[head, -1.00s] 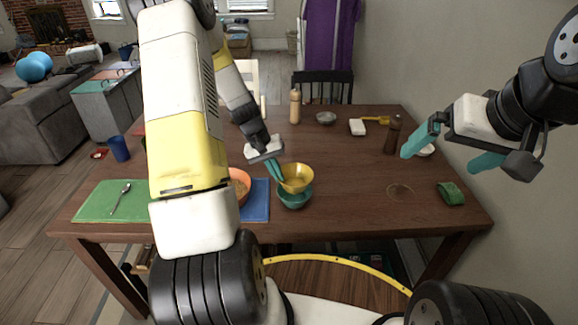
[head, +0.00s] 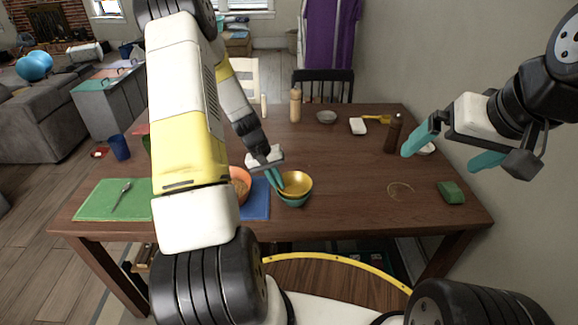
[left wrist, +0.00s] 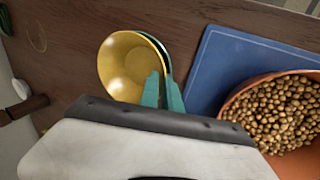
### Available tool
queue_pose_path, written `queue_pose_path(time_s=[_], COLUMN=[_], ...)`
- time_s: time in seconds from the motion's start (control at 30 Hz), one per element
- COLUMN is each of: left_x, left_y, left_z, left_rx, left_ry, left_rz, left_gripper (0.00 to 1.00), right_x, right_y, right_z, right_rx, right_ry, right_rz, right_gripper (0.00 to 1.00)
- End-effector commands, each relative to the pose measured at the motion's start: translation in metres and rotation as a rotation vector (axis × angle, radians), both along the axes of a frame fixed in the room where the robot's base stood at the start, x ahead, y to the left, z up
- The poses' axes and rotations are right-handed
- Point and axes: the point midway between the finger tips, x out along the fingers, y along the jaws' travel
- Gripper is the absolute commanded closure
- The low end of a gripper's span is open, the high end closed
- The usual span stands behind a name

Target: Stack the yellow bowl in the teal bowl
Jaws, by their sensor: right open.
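The yellow bowl (head: 295,183) sits inside the teal bowl (head: 296,201) on the wooden table, with only the teal bowl's lower side and a thin rim showing. In the left wrist view the yellow bowl (left wrist: 124,66) covers most of the teal bowl (left wrist: 160,48). My left gripper (head: 274,179) is at the yellow bowl's left rim, its teal fingers close together with the rim between them. My right gripper (head: 446,150) is open and empty above the table's right side.
An orange bowl (left wrist: 266,82) of round brown food stands beside the bowls, partly on a blue mat (head: 257,205). A green mat (head: 95,203) with a spoon lies at left.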

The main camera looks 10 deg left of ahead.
Motion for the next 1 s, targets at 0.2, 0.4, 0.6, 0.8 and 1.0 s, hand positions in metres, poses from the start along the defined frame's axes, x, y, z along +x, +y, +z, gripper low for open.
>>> queue_pose_path(time_s=[0.2, 0.4, 0.6, 0.8, 1.0], left_x=[-0.002, -0.002, -0.003, -0.007, -0.010], left_y=[-0.001, -0.001, 0.009, 0.024, 0.036], left_z=[-0.003, 0.002, 0.035, 0.078, 0.110], left_rx=[-0.002, -0.002, 0.001, 0.001, 0.001], left_ry=[0.007, 0.006, 0.000, -0.001, 0.001], left_rz=[-0.001, -0.002, 0.000, 0.000, 0.001], left_gripper=[0.76, 0.76, 0.76, 0.76, 0.76], right_x=[0.000, 0.000, 0.000, 0.000, 0.000], right_y=[0.000, 0.000, 0.000, 0.000, 0.000], right_z=[0.000, 0.000, 0.000, 0.000, 0.000], right_rx=[0.000, 0.000, 0.000, 0.000, 0.000], right_ry=[0.000, 0.000, 0.000, 0.000, 0.000], right_rz=[0.000, 0.000, 0.000, 0.000, 0.000], right_gripper=[0.00, 0.00, 0.00, 0.00, 0.00])
